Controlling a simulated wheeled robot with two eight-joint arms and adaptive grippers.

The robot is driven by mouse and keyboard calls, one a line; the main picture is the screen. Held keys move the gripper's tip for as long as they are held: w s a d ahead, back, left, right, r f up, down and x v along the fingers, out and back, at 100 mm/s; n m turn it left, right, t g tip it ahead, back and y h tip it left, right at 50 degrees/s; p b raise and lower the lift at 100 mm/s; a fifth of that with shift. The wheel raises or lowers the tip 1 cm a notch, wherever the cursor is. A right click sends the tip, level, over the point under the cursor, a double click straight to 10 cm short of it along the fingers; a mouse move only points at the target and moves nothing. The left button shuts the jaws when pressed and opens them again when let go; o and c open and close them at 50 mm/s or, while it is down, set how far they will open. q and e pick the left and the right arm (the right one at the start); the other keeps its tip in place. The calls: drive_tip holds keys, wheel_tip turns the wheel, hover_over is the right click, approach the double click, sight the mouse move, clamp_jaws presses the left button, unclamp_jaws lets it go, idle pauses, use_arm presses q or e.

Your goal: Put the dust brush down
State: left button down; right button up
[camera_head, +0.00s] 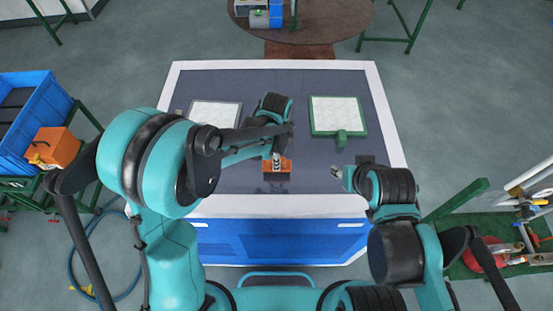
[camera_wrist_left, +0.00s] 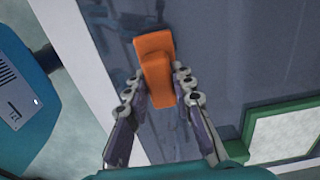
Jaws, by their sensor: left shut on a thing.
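The dust brush (camera_head: 277,170) has an orange body and a dark lower edge. My left gripper (camera_head: 276,155) is shut on the brush from the far side. In the left wrist view the orange brush (camera_wrist_left: 155,52) sits between the two fingers of the left gripper (camera_wrist_left: 158,88). I cannot tell whether the brush touches the table. My right gripper (camera_head: 338,172) is to the right of the brush, apart from it; its finger opening is not clear.
A green-framed white panel (camera_head: 338,115) lies at the back right of the table, a grey-framed one (camera_head: 215,113) at the back left. A blue crate (camera_head: 38,115) with an orange box (camera_head: 53,147) stands left. A round brown table (camera_head: 325,22) is beyond.

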use_arm(q)
drive_tip(key=shift+f, duration=0.2)
drive_tip(key=shift+f, duration=0.2)
drive_tip(key=c, duration=1.3)
unclamp_jaws()
drive_tip(key=shift+r, duration=0.1)
